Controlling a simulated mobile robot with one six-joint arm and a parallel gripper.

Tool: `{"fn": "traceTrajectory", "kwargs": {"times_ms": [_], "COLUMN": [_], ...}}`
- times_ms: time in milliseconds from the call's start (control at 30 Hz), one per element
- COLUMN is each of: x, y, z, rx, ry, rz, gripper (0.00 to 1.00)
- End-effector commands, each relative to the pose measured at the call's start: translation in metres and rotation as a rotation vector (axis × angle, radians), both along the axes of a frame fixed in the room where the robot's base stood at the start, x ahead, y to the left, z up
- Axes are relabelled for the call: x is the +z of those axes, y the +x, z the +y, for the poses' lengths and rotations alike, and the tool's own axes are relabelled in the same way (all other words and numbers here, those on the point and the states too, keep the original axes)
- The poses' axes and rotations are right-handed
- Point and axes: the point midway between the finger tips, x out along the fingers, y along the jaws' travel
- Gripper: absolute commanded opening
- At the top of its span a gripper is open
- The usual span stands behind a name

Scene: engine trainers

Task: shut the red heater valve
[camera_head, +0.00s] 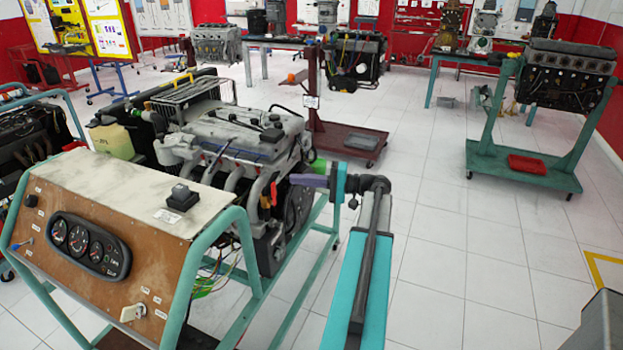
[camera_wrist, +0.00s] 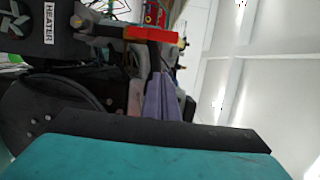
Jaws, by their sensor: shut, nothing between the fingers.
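The red heater valve handle (camera_wrist: 152,34) shows near the top of the wrist view, lying crosswise in the picture. A white HEATER label (camera_wrist: 48,22) is to its left. In the head view the small red handle (camera_head: 273,193) is on the right side of the engine (camera_head: 240,135). My gripper (camera_head: 293,180), with purple fingers, points left at the engine, just right of the handle. In the wrist view my gripper (camera_wrist: 160,80) has its fingers together and empty, their tips below the handle. I cannot tell whether they touch it.
A brown control panel (camera_head: 100,240) with gauges stands in a teal frame at front left. Loose wires (camera_head: 212,280) hang below the engine. Another engine on a teal stand (camera_head: 482,150) is at right. White tiled floor (camera_head: 445,265) is open on the right.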

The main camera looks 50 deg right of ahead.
Motion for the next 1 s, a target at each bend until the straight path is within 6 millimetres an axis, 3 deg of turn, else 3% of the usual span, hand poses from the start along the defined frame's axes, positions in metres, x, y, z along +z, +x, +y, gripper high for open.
{"fn": "traceTrajectory", "kwargs": {"times_ms": [167, 600, 1000], "x": [0.002, 0.001, 0.0], "y": [0.024, 0.014, 0.014], "z": [0.014, 0.047, 0.052], "rx": [0.003, 0.001, 0.002], "ry": [0.002, 0.001, 0.001], "rz": [0.001, 0.0, 0.0], "gripper": [0.0, 0.0, 0.0]}}
